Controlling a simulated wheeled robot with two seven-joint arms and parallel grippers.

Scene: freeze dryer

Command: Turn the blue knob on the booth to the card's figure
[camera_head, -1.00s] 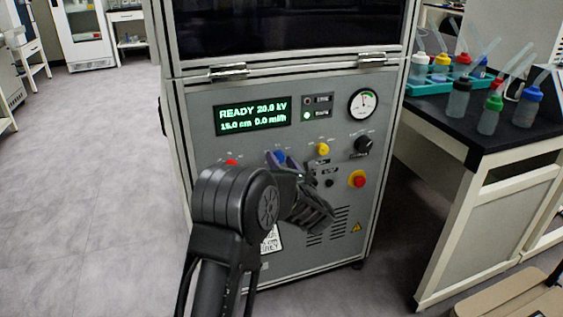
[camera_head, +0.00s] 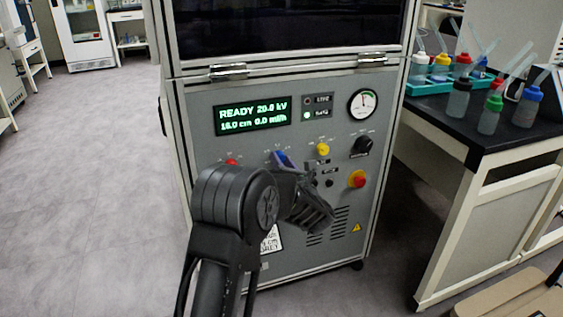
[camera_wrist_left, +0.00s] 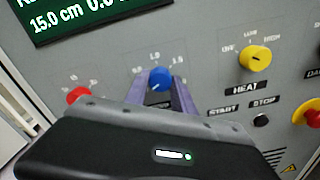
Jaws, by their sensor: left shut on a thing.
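The blue knob (camera_head: 280,157) sits on the booth's grey front panel (camera_head: 215,140), below the green display (camera_head: 252,116). My left gripper (camera_head: 285,163) is shut on the blue knob. In the left wrist view the blue knob (camera_wrist_left: 159,79) shows between the two fingers, with a white pointer mark and a printed scale around it. The display reads READY 20.0 kV, 15.0 cm and 0.0 ml/h. A white card (camera_head: 271,240) low on the panel is partly hidden by my left arm, and its figure is not fully readable. My right gripper is out of view.
A red knob (camera_wrist_left: 78,95) is left of the blue one and a yellow knob (camera_wrist_left: 255,58) is right of it. A black knob (camera_head: 362,146), a red stop button (camera_head: 357,179) and a gauge (camera_head: 363,104) are further right. A black-topped bench (camera_head: 440,118) with bottles stands at right.

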